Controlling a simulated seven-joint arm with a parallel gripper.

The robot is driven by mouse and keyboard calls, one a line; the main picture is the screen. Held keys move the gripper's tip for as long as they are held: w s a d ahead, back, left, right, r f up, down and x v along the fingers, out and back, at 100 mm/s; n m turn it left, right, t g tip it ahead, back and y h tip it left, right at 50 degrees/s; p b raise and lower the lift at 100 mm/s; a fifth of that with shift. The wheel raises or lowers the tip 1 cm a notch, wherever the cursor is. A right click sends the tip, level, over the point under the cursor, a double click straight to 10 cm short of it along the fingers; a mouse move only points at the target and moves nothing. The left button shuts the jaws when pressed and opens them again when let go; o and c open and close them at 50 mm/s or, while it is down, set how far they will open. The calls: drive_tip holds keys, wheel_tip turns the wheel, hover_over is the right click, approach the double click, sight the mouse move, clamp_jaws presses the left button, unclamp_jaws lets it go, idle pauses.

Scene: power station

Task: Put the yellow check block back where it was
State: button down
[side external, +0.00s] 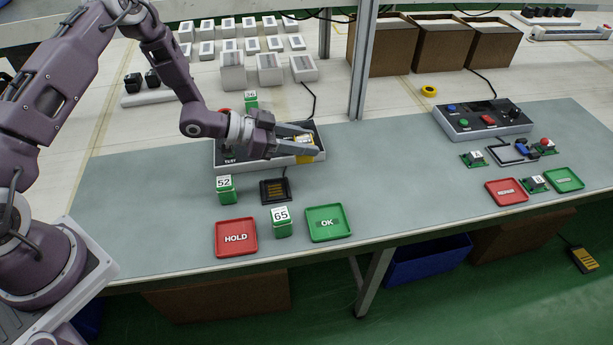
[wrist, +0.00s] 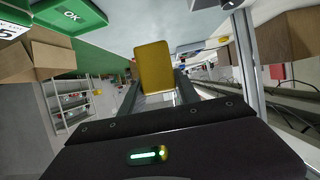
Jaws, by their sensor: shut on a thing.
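My gripper (side external: 302,140) is shut on the yellow check block (side external: 306,157) at the right end of the white test box (side external: 284,162). The block also fills the middle of the wrist view (wrist: 153,66), between the two fingers. Whether the block touches the box or hangs just above it, I cannot tell. A black slotted pad (side external: 274,191) lies empty on the grey mat in front of the box. My gripper and wrist hide much of the test box's top.
Green blocks marked 52 (side external: 226,189), 65 (side external: 281,222) and 26 (side external: 251,100) stand around the box. A red HOLD tray (side external: 236,250) and a green OK tray (side external: 345,235) lie at the front. A metal post (side external: 363,60) rises behind.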

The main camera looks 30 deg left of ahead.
drive_tip(key=w+d+f, duration=0.1)
drive_tip(key=f, duration=0.2)
drive_tip(key=d+f, duration=0.1)
drive_tip(key=f, duration=0.2)
drive_tip(key=w+d+f, duration=0.1)
drive_tip(key=f, duration=0.2)
drive_tip(key=shift+w+d+f, duration=0.15)
drive_tip(key=shift+w+f, duration=0.2)
drive_tip(key=shift+f, duration=0.05)
drive_tip(key=shift+f, duration=0.15)
drive_tip(key=c, duration=0.9)
unclamp_jaws()
